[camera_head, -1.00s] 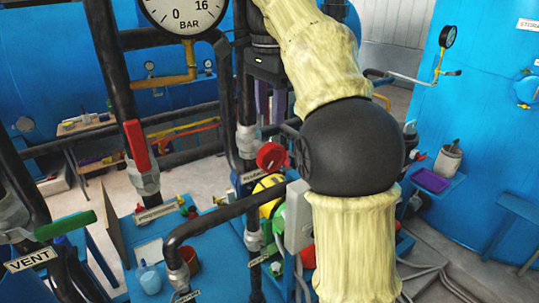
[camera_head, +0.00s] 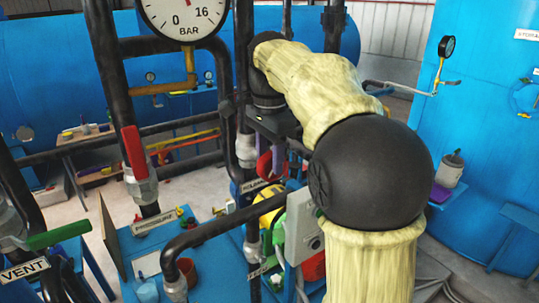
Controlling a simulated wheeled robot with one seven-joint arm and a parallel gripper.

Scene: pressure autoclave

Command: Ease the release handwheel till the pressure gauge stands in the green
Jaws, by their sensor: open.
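The red release handwheel (camera_head: 265,165) sits on the pipework just left of centre, above a small label that is only partly readable. My gripper (camera_head: 276,158) points down at the handwheel, its purple fingers apart. The fingers overlap the wheel in the picture, and part of the wheel is hidden behind them. I cannot tell whether they touch it.
A red lever valve (camera_head: 133,152) stands on the pipe to the left, and a green lever (camera_head: 60,235) is by the VENT label (camera_head: 25,270). A black pipe (camera_head: 225,222) crosses below the handwheel. A grey box (camera_head: 300,228) stands close to its right.

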